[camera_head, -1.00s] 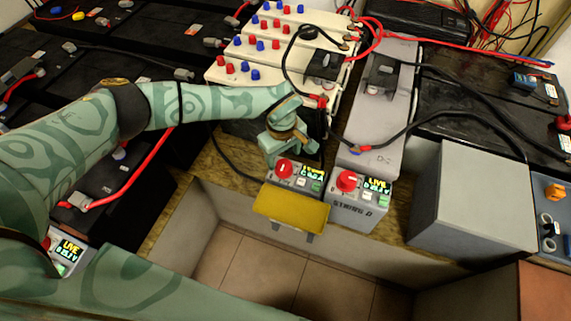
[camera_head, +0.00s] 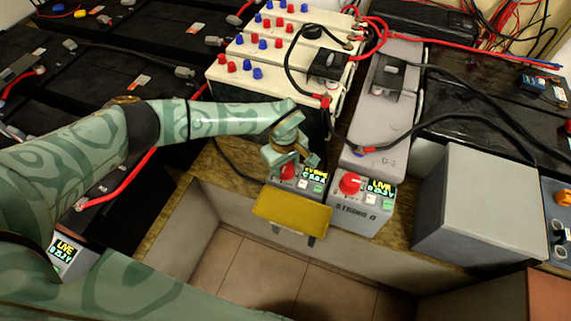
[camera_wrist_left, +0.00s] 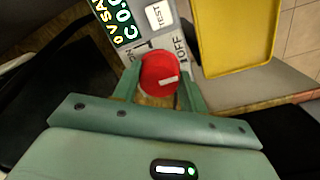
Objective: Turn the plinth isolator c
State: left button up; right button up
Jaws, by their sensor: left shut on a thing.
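The isolator is a small grey box (camera_head: 311,188) with a red round knob, a lit display and a yellow plate (camera_head: 292,215) at its front. My left gripper (camera_head: 287,165) is over this box, shut on the red knob. In the left wrist view the red knob (camera_wrist_left: 160,72) sits between the two green fingers of my gripper (camera_wrist_left: 160,90), with a short pale mark on its face. ON and OFF labels show on either side of it. The display (camera_wrist_left: 118,22) shows part of its text, with 0 V and SA legible. My right gripper is not in view.
A similar grey box (camera_head: 355,212) with its own red knob (camera_head: 350,183) and a LIVE display stands close on the right. A large grey block (camera_head: 475,210) is farther right. Batteries with cables (camera_head: 280,60) fill the back. Below the ledge is open tiled floor (camera_head: 260,270).

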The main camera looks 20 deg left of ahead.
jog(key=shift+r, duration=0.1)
pick_arm(q)
jog(key=n+p, duration=0.2)
jog(key=n, duration=0.1)
jog(key=shift+r+n, duration=0.15)
jog(key=shift+n, duration=0.25)
jog(key=n+p, duration=0.2)
jog(key=n, duration=0.3)
jog(key=n+p, duration=0.1)
jog(key=n, duration=0.4)
jog(key=shift+w+d+p, duration=0.1)
jog(key=shift+p, duration=0.2)
jog(key=shift+n+y+p, duration=0.3)
jog(key=shift+n+p, duration=0.15)
jog(key=shift+n, duration=1.65)
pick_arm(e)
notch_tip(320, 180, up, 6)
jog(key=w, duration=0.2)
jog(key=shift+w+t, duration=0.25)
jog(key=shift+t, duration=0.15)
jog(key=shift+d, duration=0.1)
pick_arm(q)
jog(key=o, duration=1)
jog(key=shift+c, duration=0.2)
